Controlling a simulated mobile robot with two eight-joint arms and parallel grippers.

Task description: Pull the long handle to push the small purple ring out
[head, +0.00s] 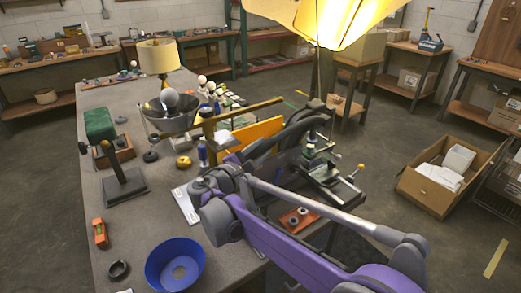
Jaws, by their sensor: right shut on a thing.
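A dark and green press-like tool (318,158) stands at the table's right edge. A short lever with a yellow knob (360,167) sticks out at its right side. My right gripper (318,108), at the end of the purple and grey arm, is at the top of this tool, shut on what seems to be the long handle. The arm's dark wrist hides most of the grasp and the handle. I cannot make out the small purple ring. My left gripper is not in view.
A blue bowl (174,264), black ring (118,270) and orange level (100,233) lie at the table's near left. A glowing yellow lampshade (330,18) hangs above the tool. An open carton (440,185) is on the floor at right.

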